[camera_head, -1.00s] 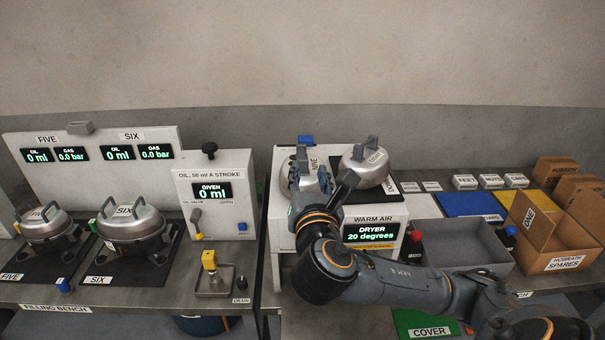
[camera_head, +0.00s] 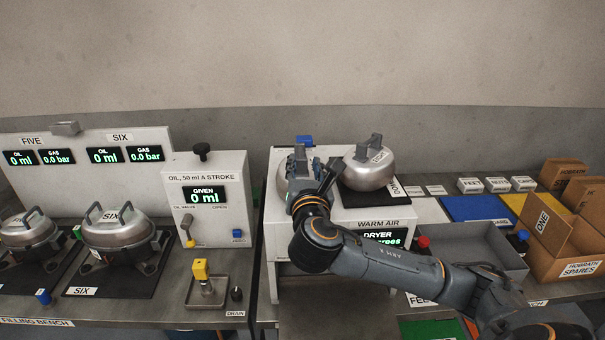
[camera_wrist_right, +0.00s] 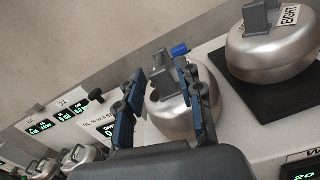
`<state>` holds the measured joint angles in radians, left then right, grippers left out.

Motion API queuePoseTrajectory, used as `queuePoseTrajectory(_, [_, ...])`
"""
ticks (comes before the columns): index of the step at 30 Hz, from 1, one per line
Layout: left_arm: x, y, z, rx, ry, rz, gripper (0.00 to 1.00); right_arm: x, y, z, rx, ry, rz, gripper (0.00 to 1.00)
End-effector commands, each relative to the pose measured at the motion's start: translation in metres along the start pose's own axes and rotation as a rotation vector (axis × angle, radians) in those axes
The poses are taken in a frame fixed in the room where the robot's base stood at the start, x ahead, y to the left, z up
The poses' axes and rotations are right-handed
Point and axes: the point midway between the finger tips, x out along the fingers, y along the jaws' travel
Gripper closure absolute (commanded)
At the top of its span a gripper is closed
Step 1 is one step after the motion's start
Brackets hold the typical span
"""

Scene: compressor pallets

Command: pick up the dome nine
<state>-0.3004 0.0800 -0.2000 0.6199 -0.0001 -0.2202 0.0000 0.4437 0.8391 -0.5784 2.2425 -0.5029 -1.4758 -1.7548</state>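The silver dome (camera_wrist_right: 186,108) on the left of the dryer top was labelled nine in the earlier head view; its label is now hidden. In the head view only a sliver of this dome (camera_head: 283,172) shows behind my right gripper (camera_head: 314,168). In the right wrist view my right gripper (camera_wrist_right: 160,75) is open, its two blue-padded fingers apart in front of the dome and its grey handle. I cannot tell whether the fingers touch the handle. My left gripper is not in view.
Dome eight (camera_head: 370,172) stands close on the right, on a black mat. The dryer (camera_head: 372,216) is under both. Left are the oil unit (camera_head: 205,175) and dome six (camera_head: 118,228). Right are a grey tray (camera_head: 470,240) and cardboard boxes (camera_head: 565,240).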

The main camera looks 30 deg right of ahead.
Motion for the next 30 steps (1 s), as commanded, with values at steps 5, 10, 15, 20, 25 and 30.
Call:
queuePoseTrajectory(5, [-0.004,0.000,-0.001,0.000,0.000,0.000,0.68,0.015,0.000,0.000,0.000,0.001,0.000,0.63])
queuePoseTrajectory(10, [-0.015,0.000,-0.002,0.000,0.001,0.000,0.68,0.031,0.002,-0.001,-0.002,0.003,-0.003,0.63])
queuePoseTrajectory(15, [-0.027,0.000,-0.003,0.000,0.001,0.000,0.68,0.055,0.004,-0.004,-0.001,0.001,-0.002,0.63])
queuePoseTrajectory(20, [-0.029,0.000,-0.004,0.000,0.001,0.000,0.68,0.067,0.003,-0.006,0.000,0.002,0.000,0.63])
queuePoseTrajectory(25, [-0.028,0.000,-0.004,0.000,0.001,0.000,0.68,0.067,0.003,-0.007,0.000,0.002,0.001,0.63])
queuePoseTrajectory(30, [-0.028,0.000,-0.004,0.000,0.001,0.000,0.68,0.067,0.003,-0.007,0.000,0.002,0.001,0.88])
